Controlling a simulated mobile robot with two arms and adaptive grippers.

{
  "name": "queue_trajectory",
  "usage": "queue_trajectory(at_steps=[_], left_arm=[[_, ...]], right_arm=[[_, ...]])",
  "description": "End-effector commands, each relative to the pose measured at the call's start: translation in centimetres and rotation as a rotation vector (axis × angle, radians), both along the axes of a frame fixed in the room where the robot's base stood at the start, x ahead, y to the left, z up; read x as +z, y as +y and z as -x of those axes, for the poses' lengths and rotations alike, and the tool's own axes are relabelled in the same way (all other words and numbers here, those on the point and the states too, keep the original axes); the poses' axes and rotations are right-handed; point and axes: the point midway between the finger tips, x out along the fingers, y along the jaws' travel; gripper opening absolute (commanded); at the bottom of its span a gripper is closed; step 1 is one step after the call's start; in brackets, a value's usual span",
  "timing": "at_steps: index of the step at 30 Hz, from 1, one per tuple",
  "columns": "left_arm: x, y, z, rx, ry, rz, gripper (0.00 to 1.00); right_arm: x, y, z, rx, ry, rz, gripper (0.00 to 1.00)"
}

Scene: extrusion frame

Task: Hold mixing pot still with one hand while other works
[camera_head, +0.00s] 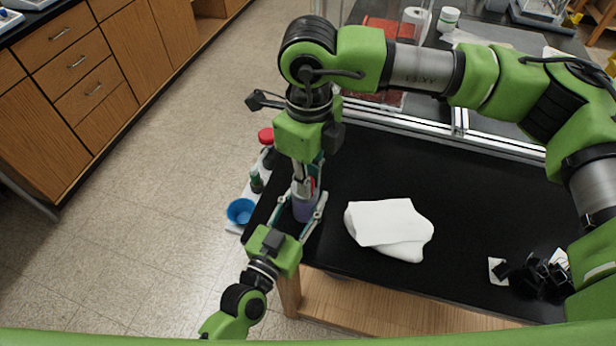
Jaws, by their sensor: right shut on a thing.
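The mixing pot (303,209), a small purple-grey vessel, stands near the left edge of the black bench. My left gripper (301,203) comes in from the lower left, with one finger on each side of the pot. Whether its fingers press on the pot cannot be told. My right gripper (305,178) points down directly above the pot and is shut on a small item with red and pale parts. That item is mostly hidden by the fingers, and its lower end is over or in the pot. The pot's inside is hidden.
A blue bowl (240,211), a green-topped bottle (256,181) and a red-capped container (266,136) stand along the left edge. A white folded cloth (390,228) lies right of the pot. Dark small parts (541,275) lie at the right. A metal rail (430,127) runs behind.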

Motion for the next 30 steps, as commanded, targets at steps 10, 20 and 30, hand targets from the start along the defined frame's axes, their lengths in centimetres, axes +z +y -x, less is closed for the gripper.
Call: queue_trajectory(at_steps=[10,20,30], left_arm=[[0.0,0.0,0.0,0.0,0.001,0.0,0.14],[0.0,0.0,0.0,0.0,0.001,0.0,0.14],[0.0,0.0,0.0,0.0,0.0,0.0,0.14]], right_arm=[[0.0,0.0,0.0,-0.001,0.0,0.0,0.31],[0.1,0.0,0.0,-0.002,-0.001,-0.001,0.31],[5.5,0.0,-0.2,-0.003,-0.005,-0.002,0.31]])
